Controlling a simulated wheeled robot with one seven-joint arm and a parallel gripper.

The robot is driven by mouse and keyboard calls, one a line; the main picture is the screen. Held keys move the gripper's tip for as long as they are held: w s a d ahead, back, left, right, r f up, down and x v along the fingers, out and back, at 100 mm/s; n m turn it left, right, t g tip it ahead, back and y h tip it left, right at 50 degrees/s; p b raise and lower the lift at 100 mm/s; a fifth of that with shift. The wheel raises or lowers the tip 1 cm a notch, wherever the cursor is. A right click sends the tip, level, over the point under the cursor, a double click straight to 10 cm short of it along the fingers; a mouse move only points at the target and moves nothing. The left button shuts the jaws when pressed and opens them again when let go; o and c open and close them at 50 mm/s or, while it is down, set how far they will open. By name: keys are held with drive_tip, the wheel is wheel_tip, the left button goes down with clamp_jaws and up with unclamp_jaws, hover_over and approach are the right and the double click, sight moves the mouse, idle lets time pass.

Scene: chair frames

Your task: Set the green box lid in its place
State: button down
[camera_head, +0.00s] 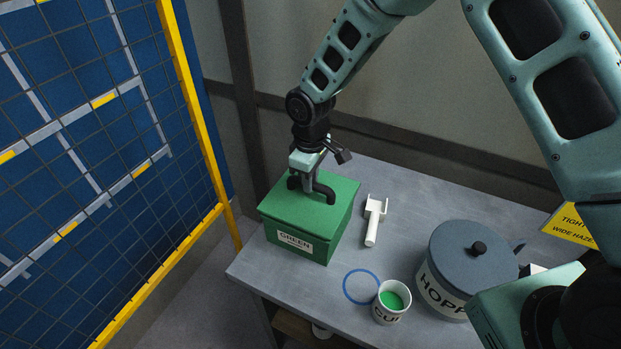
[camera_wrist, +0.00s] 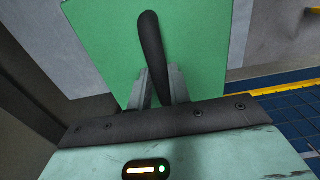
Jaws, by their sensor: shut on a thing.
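The green box (camera_head: 298,243) stands on the grey table, with a white label reading GREEN on its front. The green lid (camera_head: 338,186) is on top of the box and looks flush with its edges; any small gap cannot be told. My gripper (camera_head: 310,180) is above the lid, shut on its dark handle. In the wrist view my gripper's fingers (camera_wrist: 160,92) are on both sides of the dark handle (camera_wrist: 151,40), with the green lid (camera_wrist: 205,50) behind it.
A white scoop-like tool (camera_head: 373,220) lies right of the box. A yellow-framed mesh fence (camera_head: 190,105) is at left.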

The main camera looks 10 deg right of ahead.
drive_tip(key=shift+f, duration=0.15)
drive_tip(key=shift+f+b, duration=0.55)
drive_tip(key=shift+f, duration=0.05)
drive_tip(key=c, duration=0.9)
unclamp_jaws()
drive_tip(key=shift+r, duration=0.1)
drive_tip(key=shift+r+p, duration=2.65)
drive_tip(key=shift+r, duration=1.35)
